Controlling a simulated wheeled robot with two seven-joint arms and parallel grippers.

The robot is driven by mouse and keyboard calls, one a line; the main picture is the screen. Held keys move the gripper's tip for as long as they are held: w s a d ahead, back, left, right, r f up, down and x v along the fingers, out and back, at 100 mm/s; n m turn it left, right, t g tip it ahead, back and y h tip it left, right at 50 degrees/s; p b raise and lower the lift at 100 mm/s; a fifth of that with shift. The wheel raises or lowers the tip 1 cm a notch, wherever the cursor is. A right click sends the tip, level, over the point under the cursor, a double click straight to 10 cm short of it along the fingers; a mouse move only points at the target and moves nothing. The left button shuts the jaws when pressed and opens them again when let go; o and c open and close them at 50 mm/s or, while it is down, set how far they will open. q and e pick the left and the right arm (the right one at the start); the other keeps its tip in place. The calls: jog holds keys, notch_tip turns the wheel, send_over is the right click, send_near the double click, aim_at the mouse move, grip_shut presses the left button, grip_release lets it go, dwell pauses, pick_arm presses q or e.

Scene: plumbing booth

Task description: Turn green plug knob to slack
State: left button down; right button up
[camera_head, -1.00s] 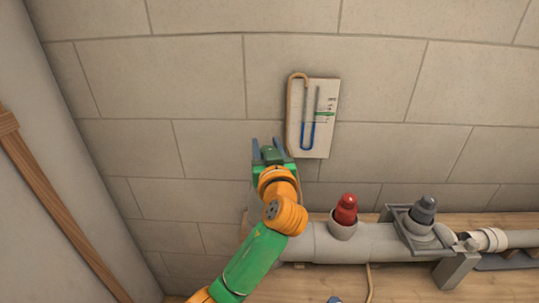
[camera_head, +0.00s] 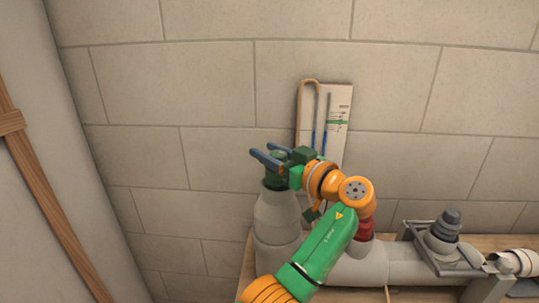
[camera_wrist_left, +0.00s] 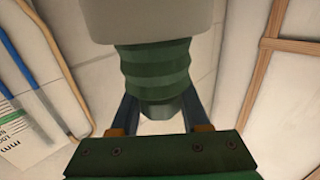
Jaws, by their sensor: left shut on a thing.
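The green plug knob (camera_head: 275,183) sits on top of the upright grey pipe end (camera_head: 277,215) at the left of the pipework. My left gripper (camera_head: 266,158) reaches it from the right, with its blue-grey fingers around the knob's upper part. In the left wrist view the ribbed dark green knob (camera_wrist_left: 155,70) hangs from the pale pipe end (camera_wrist_left: 150,18), its narrow tip between the fingers (camera_wrist_left: 160,112). My left gripper is shut on the knob. The exact finger contact is partly hidden. My right gripper is not in view.
A red plug (camera_head: 365,230) stands on the horizontal grey pipe, partly hidden by my left arm. A dark grey plug (camera_head: 447,222) stands further right. A gauge board (camera_head: 340,105) with a U-shaped tube hangs on the tiled wall behind.

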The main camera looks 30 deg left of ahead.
aim_at(284, 160)
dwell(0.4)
pick_arm(q)
jog(key=shift+c, duration=1.8)
grip_release()
jog(key=b+v, duration=0.2)
jog(key=v, duration=0.4)
jog(key=shift+s+d, duration=0.1)
jog(key=shift+d, duration=0.25)
jog(key=shift+s+d, duration=0.1)
jog(key=shift+d, duration=0.2)
jog(key=shift+a, duration=0.1)
